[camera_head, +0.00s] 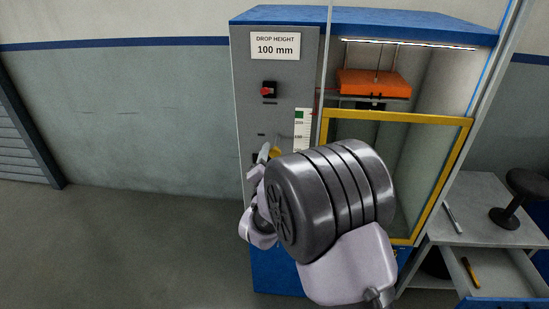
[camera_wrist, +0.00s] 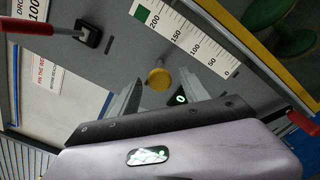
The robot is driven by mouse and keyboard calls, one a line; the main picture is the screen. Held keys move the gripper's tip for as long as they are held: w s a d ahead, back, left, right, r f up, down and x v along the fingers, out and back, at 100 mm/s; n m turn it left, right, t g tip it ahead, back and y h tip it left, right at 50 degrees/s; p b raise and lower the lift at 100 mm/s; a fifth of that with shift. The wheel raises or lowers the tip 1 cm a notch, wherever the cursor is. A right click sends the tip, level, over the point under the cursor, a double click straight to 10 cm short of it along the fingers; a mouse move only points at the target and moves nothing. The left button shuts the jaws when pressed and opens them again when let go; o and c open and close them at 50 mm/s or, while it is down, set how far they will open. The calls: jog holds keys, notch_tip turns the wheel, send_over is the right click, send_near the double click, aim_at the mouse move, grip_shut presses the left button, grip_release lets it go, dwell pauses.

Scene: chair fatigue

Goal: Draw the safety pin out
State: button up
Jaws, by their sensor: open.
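My gripper (camera_wrist: 172,92) is open and empty in the wrist view, its two grey fingers pointing at the grey control panel. A round yellow knob (camera_wrist: 160,78) stands out from the panel, in the picture between the fingers; I see no contact. In the head view the knob (camera_head: 275,152) is partly covered by my arm. A red-handled rod (camera_wrist: 18,24) sticks out of a black block (camera_wrist: 88,34) on the panel; in the head view it is a small red end (camera_head: 266,91). No part is legibly marked as the safety pin, so I cannot tell which it is.
A scale strip (camera_wrist: 185,35) and a small green display (camera_wrist: 180,99) lie near the knob. A yellow-framed door (camera_head: 397,115) is beside the panel, with an orange block (camera_head: 373,84) above it. A side table (camera_head: 480,205) stands right. The floor at left is clear.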

jog(key=s+p, duration=0.1)
jog(key=s, duration=1.6)
jog(key=shift+s+a, duration=0.2)
jog(key=shift+a, duration=0.05)
jog(key=d+r+m+g+y, duration=0.2)
jog(key=d+r+m+g, duration=0.4)
jog(key=m, duration=1)
jog(key=s+d+m+g, duration=0.2)
jog(key=s+d+m, duration=0.1)
jog(key=s+m, duration=0.2)
jog(key=s+d+m+g, duration=0.2)
jog(key=s+m, duration=0.3)
jog(key=s, duration=0.5)
jog(key=s+d+m+g, duration=0.2)
jog(key=s+d+m, duration=0.3)
jog(key=s, duration=0.3)
jog(key=shift+f+y, duration=0.15)
jog(key=shift+y, duration=0.15)
